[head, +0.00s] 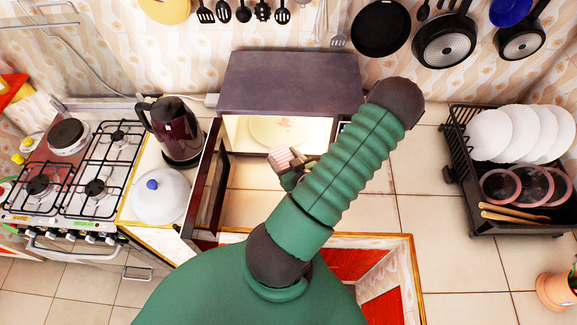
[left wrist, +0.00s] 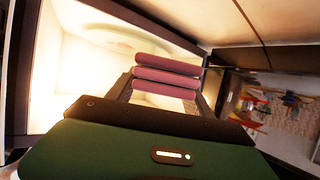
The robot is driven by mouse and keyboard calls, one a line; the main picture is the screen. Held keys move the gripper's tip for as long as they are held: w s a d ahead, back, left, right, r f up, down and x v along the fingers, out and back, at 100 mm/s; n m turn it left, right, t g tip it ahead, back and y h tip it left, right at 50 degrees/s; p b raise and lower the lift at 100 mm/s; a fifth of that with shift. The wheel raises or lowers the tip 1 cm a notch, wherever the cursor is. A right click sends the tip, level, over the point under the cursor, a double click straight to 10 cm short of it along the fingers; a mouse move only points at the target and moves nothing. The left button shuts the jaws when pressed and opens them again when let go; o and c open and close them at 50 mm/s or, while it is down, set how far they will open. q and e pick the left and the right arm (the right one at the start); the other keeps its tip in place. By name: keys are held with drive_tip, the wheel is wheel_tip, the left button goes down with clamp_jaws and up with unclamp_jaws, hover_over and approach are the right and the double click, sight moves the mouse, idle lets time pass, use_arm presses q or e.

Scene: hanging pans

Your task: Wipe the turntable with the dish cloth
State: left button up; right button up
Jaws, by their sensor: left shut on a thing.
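The microwave (head: 290,82) stands open, its lit inside facing me. The pale round turntable (head: 262,130) lies on its floor and has a small reddish mark. My left gripper (head: 292,168) is at the front of the opening, shut on the pink striped dish cloth (head: 282,157). The cloth is just in front of the turntable; I cannot tell whether they touch. In the left wrist view the cloth (left wrist: 167,76) shows as pink folds between the fingers, with the turntable (left wrist: 115,40) faint and bright beyond. My right gripper is not in view.
The microwave door (head: 207,190) stands open on the left. A dish rack (head: 500,222) stands right. Tiled counter between microwave and rack is clear. Pans (head: 380,28) hang above.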

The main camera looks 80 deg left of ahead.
sight(286, 121)
use_arm(q)
drive_tip(key=a+b, duration=0.1)
drive_tip(key=a+f+b, duration=0.1)
drive_tip(key=b, duration=0.1)
drive_tip(key=a+b, duration=0.1)
drive_tip(key=shift+w+a+f+b, duration=0.2)
drive_tip(key=shift+w+b, duration=0.1)
drive_tip(key=shift+b, duration=0.1)
drive_tip(key=a, duration=0.2)
drive_tip(key=w+a, duration=0.1)
drive_tip(key=a, duration=0.1)
drive_tip(key=shift+w+a+p, duration=0.2)
drive_tip(key=shift+a+p, duration=0.05)
drive_tip(key=shift+p, duration=0.05)
drive_tip(key=w+a, duration=0.1)
drive_tip(key=a, duration=0.3)
drive_tip(key=w+a+f+b, duration=0.1)
drive_tip(key=a, duration=0.3)
drive_tip(key=w+a+f+b, duration=0.1)
drive_tip(key=a, duration=0.4)
drive_tip(key=shift+w+f, duration=0.1)
drive_tip(key=shift+w, duration=0.2)
drive_tip(key=shift+f+b, duration=0.55)
drive_tip(key=shift+b, duration=0.1)
